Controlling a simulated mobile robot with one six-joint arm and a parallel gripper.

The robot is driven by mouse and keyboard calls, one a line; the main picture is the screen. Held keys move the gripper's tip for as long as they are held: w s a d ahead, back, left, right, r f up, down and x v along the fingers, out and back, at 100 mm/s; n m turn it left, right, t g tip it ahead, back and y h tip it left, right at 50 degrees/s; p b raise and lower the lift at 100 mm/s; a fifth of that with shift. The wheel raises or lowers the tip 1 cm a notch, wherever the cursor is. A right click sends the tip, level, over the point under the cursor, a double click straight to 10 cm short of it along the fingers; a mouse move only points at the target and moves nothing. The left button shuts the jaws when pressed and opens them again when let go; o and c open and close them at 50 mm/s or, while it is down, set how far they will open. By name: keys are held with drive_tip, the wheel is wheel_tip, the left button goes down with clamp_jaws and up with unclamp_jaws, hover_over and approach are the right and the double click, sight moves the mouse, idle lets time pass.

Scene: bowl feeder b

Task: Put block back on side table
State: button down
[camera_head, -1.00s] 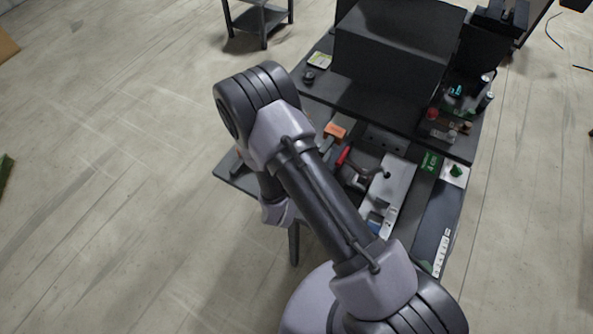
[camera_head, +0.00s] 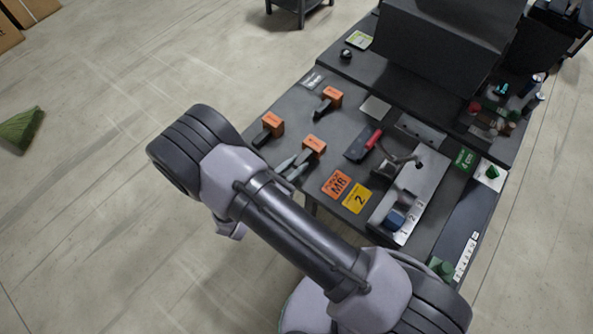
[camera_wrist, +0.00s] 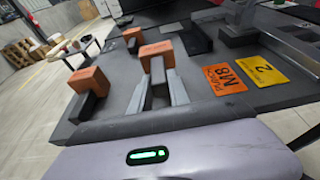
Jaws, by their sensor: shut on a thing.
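A small dark side table (camera_head: 298,6) stands at the top of the head view, cut by the frame and apart from my arm.
A large dark box (camera_head: 440,40) stands at the back. The floor on the left is mostly open.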

wheel_tip(320, 180, down, 3)
drive_tip(key=shift+d+f+b, duration=0.1)
drive_tip(key=shift+f+b, duration=0.05)
drive_tip(key=shift+b, duration=0.4)
drive_tip(key=c, duration=1.7)
unclamp_jaws()
drive_tip(key=o, duration=0.4)
drive_tip(key=shift+o, duration=0.2)
